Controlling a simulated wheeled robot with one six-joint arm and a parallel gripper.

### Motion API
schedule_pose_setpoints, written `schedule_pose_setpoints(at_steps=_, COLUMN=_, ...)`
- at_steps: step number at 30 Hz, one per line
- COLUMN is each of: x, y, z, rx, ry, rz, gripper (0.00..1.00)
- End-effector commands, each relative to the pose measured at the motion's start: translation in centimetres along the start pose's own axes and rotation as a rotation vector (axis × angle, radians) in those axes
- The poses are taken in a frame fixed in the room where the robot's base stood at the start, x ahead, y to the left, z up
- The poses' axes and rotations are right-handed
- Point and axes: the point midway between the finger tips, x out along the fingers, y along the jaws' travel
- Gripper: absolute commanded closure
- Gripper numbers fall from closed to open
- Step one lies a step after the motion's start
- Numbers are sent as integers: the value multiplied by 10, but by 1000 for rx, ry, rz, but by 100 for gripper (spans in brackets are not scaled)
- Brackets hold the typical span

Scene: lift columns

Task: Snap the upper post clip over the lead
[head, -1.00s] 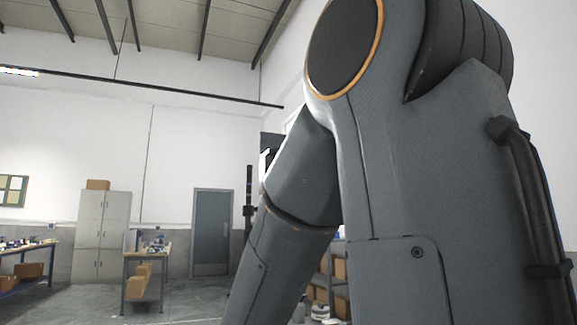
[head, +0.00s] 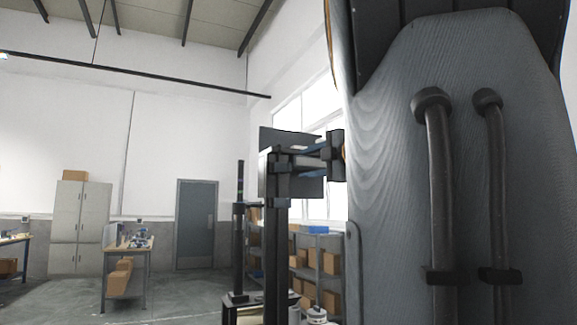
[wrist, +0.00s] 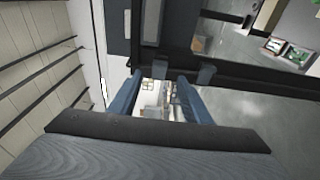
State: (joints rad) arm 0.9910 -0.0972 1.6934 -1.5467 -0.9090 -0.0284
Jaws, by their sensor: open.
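A dark upright post (head: 276,255) stands left of my arm in the head view, with dark panels and small blue parts (head: 266,190) at its upper end. In the wrist view my gripper (wrist: 160,78) has two blue fingers spread apart, with nothing visible between them. A dark bar (wrist: 245,80) crosses just beyond the fingertips, with a small block (wrist: 205,73) on it beside the right finger. I cannot tell whether the block is the clip, or whether a finger touches it. I cannot make out the lead in either view.
Shelving (head: 322,265) with boxes stands behind the post. A thinner dark mast (head: 239,235) rises to its left. A workbench (head: 128,250), grey cabinet (head: 80,228) and door (head: 197,225) are at the back left. Open floor (head: 185,295) lies before them.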

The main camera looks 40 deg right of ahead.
Motion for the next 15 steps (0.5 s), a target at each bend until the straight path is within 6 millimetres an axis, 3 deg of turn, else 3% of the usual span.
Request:
schedule_pose_setpoints(at_steps=4, x=10, y=2, z=2, rx=-9, ry=3, rz=-5, gripper=56)
schedule_pose_setpoints(at_steps=15, x=63, y=1, z=3, rx=-7, ry=0, rz=-4, gripper=56)
